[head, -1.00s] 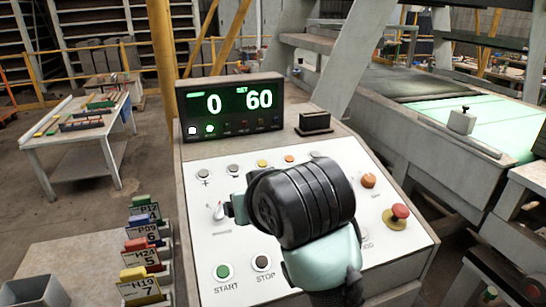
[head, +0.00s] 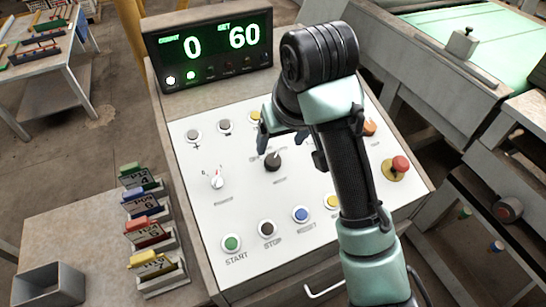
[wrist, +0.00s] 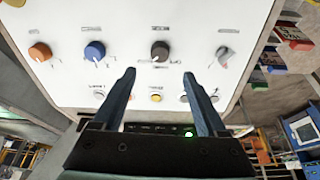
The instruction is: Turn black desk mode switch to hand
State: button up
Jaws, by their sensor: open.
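The black mode switch (head: 272,161) is a dark round knob in the middle of the white sloping panel (head: 200,236). Its label is too blurred to read, and its setting is unclear. In the wrist view the dark knob (wrist: 160,50) shows just beyond and between my fingertips. My gripper (head: 291,149) is open and empty above the panel, close to the knob, with no contact visible. In the wrist view my gripper (wrist: 159,72) has its two fingers spread on either side of the knob's line. My arm hides part of the panel's right side.
A white-pointer knob (head: 217,181) is left of the black one. A blue knob (wrist: 94,50) and an orange knob (wrist: 40,52) also stand out. A red mushroom button (head: 400,164) is at right. The display (head: 210,45) reads 0 and 60. Colored tag blocks (head: 145,205) stand at left.

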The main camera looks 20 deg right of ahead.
aim_at(273, 159)
jog(key=x, duration=0.9)
jog(key=shift+w+f, duration=0.25)
jog(key=shift+f, duration=0.1)
grip_shut()
